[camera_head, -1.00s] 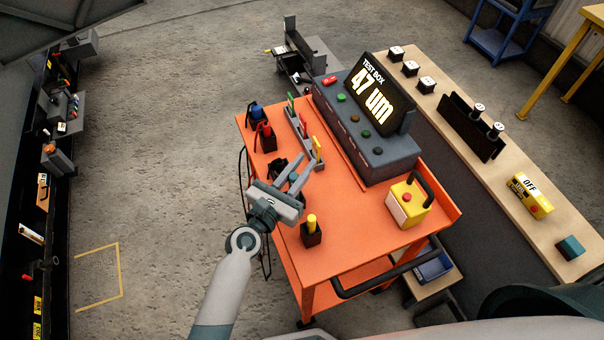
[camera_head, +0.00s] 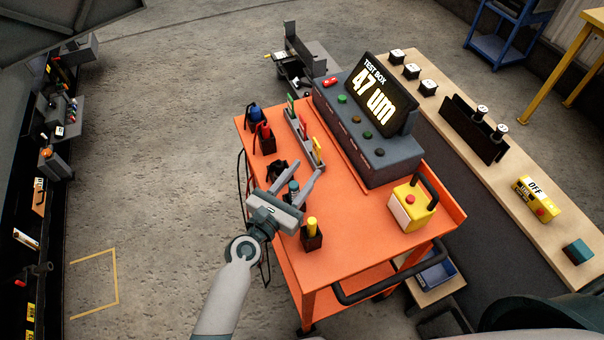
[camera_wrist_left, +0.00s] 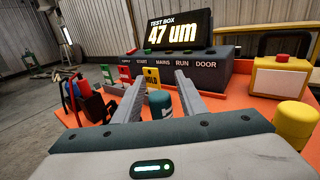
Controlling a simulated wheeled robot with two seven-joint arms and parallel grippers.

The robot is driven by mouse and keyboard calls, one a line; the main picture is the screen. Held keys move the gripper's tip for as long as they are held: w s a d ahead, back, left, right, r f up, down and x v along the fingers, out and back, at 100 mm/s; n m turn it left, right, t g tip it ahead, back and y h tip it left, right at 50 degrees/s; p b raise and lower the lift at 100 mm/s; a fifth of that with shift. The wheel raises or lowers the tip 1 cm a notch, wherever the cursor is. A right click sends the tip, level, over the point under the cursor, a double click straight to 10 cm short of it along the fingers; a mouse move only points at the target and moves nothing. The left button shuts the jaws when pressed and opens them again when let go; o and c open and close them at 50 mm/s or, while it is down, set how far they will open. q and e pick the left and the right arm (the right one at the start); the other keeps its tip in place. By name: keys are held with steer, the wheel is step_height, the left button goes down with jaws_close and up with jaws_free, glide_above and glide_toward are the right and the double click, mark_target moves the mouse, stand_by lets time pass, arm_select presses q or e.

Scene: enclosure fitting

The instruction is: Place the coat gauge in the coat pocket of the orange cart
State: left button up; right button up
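My left gripper (camera_head: 301,170) is open over the orange cart (camera_head: 352,238), with its two fingers apart. A small dark teal cylinder (camera_head: 293,187), which looks like the coat gauge, stands between the fingers. It also shows between the fingers in the left wrist view (camera_wrist_left: 160,103), with a gap on each side. Its lower end is hidden by my gripper, so I cannot tell whether it sits in a pocket. A black holder (camera_head: 276,169) is just beyond the gripper. My right gripper is not in view.
Blue (camera_head: 254,115) and red (camera_head: 265,138) tools stand in black holders. A yellow-topped tool (camera_head: 311,228) stands close right of my gripper. The test box (camera_head: 365,130) reads "47 um". A yellow box (camera_head: 411,205) with a red button stands at the cart's right.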

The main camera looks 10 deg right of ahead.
arm_select(q)
steer(key=shift+r, duration=0.1)
steer(key=shift+a, duration=0.1)
steer(key=b+v, duration=0.1)
steer(key=v, duration=0.9)
steer(key=shift+s+b, duration=0.1)
steer(key=shift+b, duration=0.2)
steer(key=shift+v, duration=0.85)
steer(key=shift+a, duration=0.1)
